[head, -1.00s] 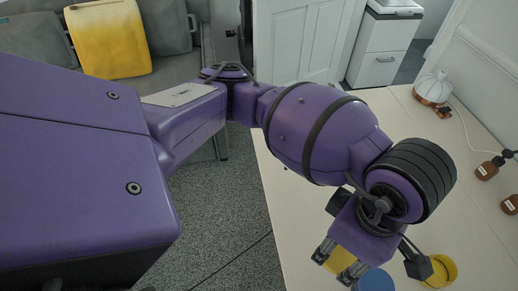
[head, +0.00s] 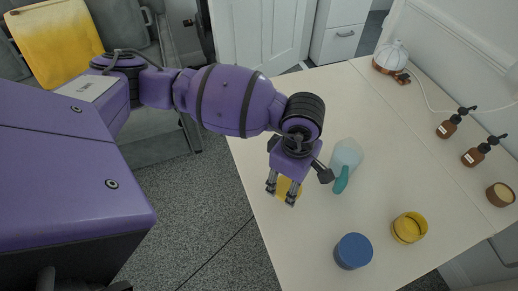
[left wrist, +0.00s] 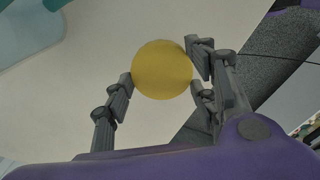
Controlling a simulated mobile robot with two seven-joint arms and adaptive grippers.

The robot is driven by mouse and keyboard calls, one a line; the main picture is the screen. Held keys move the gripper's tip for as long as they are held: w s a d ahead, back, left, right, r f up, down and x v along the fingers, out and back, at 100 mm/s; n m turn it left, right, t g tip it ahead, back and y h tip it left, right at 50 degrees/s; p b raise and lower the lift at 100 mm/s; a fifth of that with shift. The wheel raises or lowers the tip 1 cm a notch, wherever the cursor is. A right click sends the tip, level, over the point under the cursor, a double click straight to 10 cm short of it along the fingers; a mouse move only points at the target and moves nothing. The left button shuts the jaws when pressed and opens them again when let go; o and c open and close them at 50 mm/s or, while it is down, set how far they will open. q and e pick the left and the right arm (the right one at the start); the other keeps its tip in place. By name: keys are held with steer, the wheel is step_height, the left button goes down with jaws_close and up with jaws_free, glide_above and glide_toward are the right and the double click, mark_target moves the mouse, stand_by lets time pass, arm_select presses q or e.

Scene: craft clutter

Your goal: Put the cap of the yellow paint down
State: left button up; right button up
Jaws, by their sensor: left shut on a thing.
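My left gripper (head: 281,195) is shut on the yellow paint's cap (head: 287,187), a flat round yellow disc. In the left wrist view the cap (left wrist: 162,69) sits between the fingers, its face fully visible. The gripper and cap are over the table near its left edge; I cannot tell how high the cap is above the surface. The yellow paint jar (head: 410,228) stands open to the right of the gripper. My right gripper is not in view.
A blue jar (head: 353,251) stands left of the yellow jar. A pale bottle with a teal top (head: 347,157) is just right of the gripper. The front left tabletop (head: 295,245) is clear.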

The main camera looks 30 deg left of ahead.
mark_target(289, 186)
arm_select(q)
steer(key=shift+w+f, duration=0.1)
steer(key=shift+f, duration=1.35)
steer(key=shift+f, duration=0.1)
steer(key=o, duration=1.3)
steer(key=shift+o, duration=0.2)
step_height(289, 186, up, 12)
steer(key=shift+r, duration=0.2)
